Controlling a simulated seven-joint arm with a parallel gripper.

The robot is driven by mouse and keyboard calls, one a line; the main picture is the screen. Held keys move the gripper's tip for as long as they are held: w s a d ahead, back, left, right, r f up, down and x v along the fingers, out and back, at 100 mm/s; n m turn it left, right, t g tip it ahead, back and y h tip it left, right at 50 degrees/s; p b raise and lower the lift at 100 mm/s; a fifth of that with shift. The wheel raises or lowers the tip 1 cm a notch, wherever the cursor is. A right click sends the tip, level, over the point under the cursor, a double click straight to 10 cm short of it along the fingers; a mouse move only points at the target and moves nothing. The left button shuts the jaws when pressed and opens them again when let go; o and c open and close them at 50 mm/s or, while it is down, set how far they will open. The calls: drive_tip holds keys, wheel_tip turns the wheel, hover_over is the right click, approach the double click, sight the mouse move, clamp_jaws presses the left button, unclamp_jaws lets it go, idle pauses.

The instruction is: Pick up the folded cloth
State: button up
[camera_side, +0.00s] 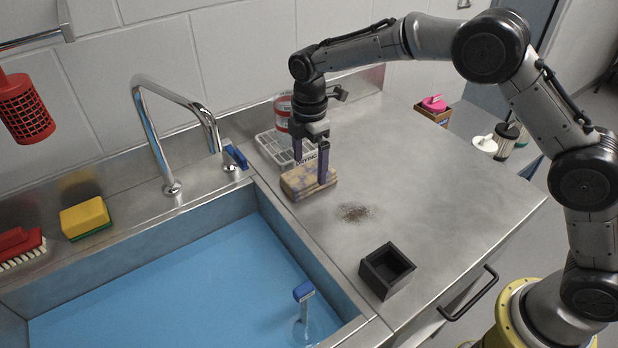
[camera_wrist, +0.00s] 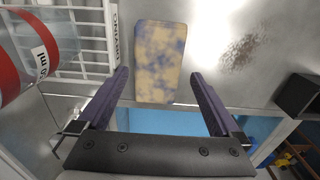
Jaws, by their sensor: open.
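The folded cloth (camera_side: 304,184) is a thick tan block with blue-purple patches, lying on the steel counter beside the sink's far right corner. In the wrist view the cloth (camera_wrist: 160,60) lies ahead of the fingers, and its near end reaches between the fingertip lines. My gripper (camera_side: 311,163) is open above the cloth, fingers pointing down. In the side view one finger overlaps the cloth's right part. In the wrist view my gripper (camera_wrist: 159,75) shows empty, with a finger on each side of the cloth. Whether a fingertip touches the cloth I cannot tell.
A white drying rack (camera_side: 270,146) and a red-and-clear container (camera_side: 283,106) stand close behind the cloth. The sink (camera_side: 180,280) and faucet (camera_side: 165,110) are to the left. A dark crumb patch (camera_side: 354,213) and a black box (camera_side: 387,270) lie nearer. The counter's right side is clear.

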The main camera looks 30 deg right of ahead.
sight(309, 173)
drive_tip(key=shift+w+f, duration=0.1)
drive_tip(key=shift+f, duration=1.8)
drive_tip(key=c, duration=1.1)
